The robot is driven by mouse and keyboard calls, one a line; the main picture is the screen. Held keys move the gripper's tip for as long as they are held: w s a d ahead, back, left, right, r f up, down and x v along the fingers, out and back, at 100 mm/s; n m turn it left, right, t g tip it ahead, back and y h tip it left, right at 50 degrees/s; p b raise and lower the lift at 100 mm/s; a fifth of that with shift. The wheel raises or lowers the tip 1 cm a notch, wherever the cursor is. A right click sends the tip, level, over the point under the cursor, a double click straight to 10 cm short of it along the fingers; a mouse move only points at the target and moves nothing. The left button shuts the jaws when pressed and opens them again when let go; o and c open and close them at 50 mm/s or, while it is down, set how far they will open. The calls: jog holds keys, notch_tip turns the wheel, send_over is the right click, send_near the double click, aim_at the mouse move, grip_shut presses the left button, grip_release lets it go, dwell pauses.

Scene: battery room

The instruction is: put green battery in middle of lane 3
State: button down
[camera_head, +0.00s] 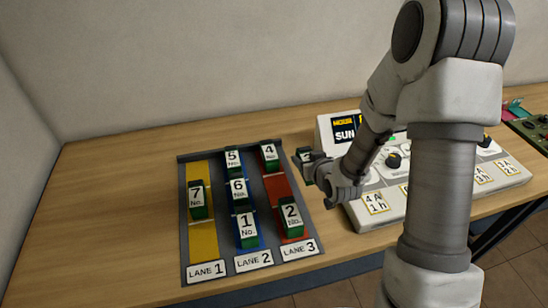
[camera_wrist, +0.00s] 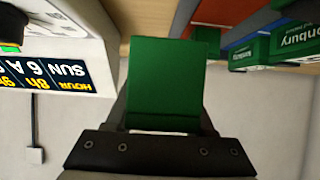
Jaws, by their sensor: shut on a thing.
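My gripper (camera_head: 318,168) is shut on a green battery (camera_wrist: 165,80), whose green face fills the middle of the wrist view. In the head view this battery (camera_head: 304,154) is held just right of the lane tray (camera_head: 183,240), its number not readable. Lane 3 (camera_head: 279,188) is the red right-hand lane. Battery 4 (camera_head: 270,158) stands at its far end and battery 2 (camera_head: 291,222) nearer its label. Bare red shows between them, in the middle.
Blue lane 2 holds batteries 5 (camera_head: 233,160), 6 (camera_head: 239,195) and 1 (camera_head: 247,232). Yellow lane 1 holds battery 7 (camera_head: 197,201) in its middle. A white console (camera_head: 450,195) with dials and a display stands close right of my gripper. Table left of the tray is clear.

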aim_at(273, 184)
jog(key=a+n+g+y, duration=0.2)
jog(key=a+n+y, duration=0.2)
jog(key=a, duration=0.5)
jog(key=shift+n, duration=0.3)
jog(key=shift+s+d+f+b, duration=0.1)
jog(key=shift+s+f+b, duration=0.15)
jog(key=shift+f+b, duration=0.95)
jog(key=shift+s+f+b, duration=0.2)
jog(key=shift+f+b, duration=0.35)
jog(key=shift+f, duration=1.15)
jog(key=shift+f+b, duration=0.4)
jog(key=shift+b, duration=0.05)
jog(key=shift+f, duration=0.3)
